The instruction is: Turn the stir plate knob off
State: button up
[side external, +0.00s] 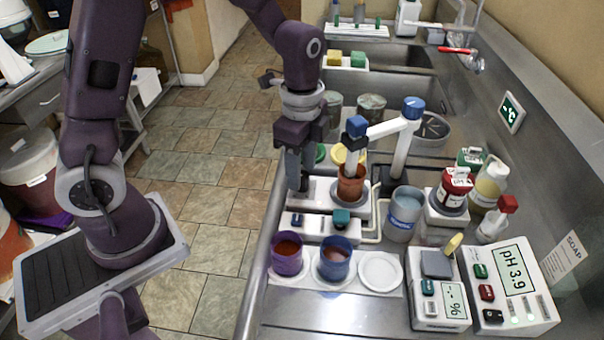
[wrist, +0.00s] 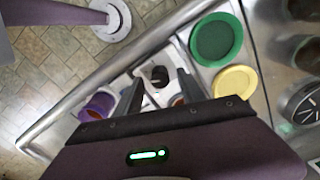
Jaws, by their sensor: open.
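The white stir plate (side external: 323,193) stands near the counter's front edge, with a brown-orange beaker (side external: 351,184) on its round top. Its dark knob (wrist: 159,75) shows in the wrist view with a small pale mark beside it. My gripper (side external: 303,185) points down over the knob end of the plate. In the wrist view my gripper (wrist: 160,80) is open, with one finger on each side of the knob. I cannot tell whether the fingers touch it. In the side view the gripper hides most of the knob. The knob's setting is too small to read.
A second white unit (side external: 318,228) sits close in front, with purple (side external: 287,256) and blue (side external: 335,260) cups nearer the camera. A blue-capped probe arm (side external: 399,150) rises beside the beaker. Green (wrist: 217,38) and yellow (wrist: 236,82) lids lie close by.

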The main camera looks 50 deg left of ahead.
notch_tip(320, 180, down, 2)
jog(key=shift+f, duration=0.1)
grip_shut()
